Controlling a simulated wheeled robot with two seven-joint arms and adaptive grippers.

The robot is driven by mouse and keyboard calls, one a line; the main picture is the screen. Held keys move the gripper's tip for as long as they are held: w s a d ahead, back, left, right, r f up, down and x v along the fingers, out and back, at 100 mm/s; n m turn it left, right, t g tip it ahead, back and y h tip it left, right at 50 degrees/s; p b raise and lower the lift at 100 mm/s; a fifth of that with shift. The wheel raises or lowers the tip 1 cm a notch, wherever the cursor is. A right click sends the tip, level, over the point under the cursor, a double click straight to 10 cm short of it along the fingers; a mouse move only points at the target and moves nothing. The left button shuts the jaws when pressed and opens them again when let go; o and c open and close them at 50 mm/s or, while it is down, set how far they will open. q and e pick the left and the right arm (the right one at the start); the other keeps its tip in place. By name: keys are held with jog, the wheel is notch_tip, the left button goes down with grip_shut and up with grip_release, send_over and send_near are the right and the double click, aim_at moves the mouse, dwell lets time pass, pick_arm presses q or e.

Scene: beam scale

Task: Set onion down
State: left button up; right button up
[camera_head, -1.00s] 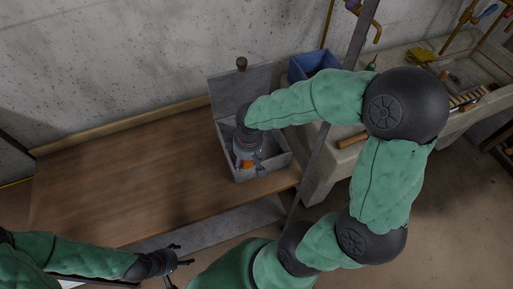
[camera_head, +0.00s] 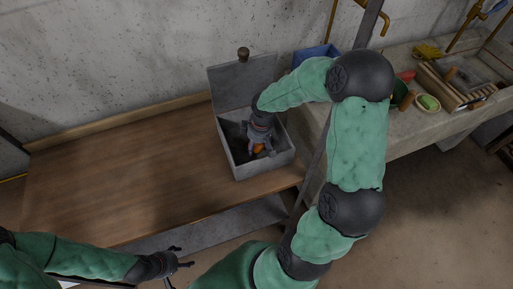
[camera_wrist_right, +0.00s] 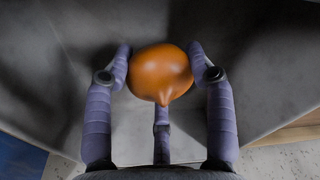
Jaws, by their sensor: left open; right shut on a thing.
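An orange-brown onion (camera_wrist_right: 160,72) is between the fingers of my right gripper (camera_wrist_right: 162,75), which is shut on it. In the head view the onion (camera_head: 258,148) shows just below my right gripper (camera_head: 260,143). Both are inside the opening of a grey box (camera_head: 236,166) with a raised lid (camera_head: 238,82). In the right wrist view grey box surfaces lie behind the onion. I cannot tell whether the onion touches the box floor. My left gripper (camera_head: 180,269) is open and empty near the bottom of the head view, apart from the table.
The box stands at the right end of a wooden table (camera_head: 120,185), whose left part is clear. A blue bin (camera_head: 312,55) is behind my right arm. A stone sink counter (camera_head: 400,122) at right holds a wooden rack (camera_head: 452,88) and a small bowl (camera_head: 428,103).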

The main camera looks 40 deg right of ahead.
jog(key=shift+f, duration=0.7)
jog(key=shift+f+b, duration=0.2)
jog(key=shift+b, duration=0.1)
jog(key=o, duration=1.2)
jog(key=shift+r+p, duration=0.35)
jog(key=shift+r, duration=0.25)
jog(key=r+p, duration=0.1)
jog(key=r, duration=0.2)
jog(key=s+r+p, duration=0.1)
jog(key=r, duration=0.3)
jog(key=r+p, duration=0.2)
jog(key=r, duration=0.2)
jog(key=shift+s+d, duration=0.2)
jog(key=shift+s, duration=0.05)
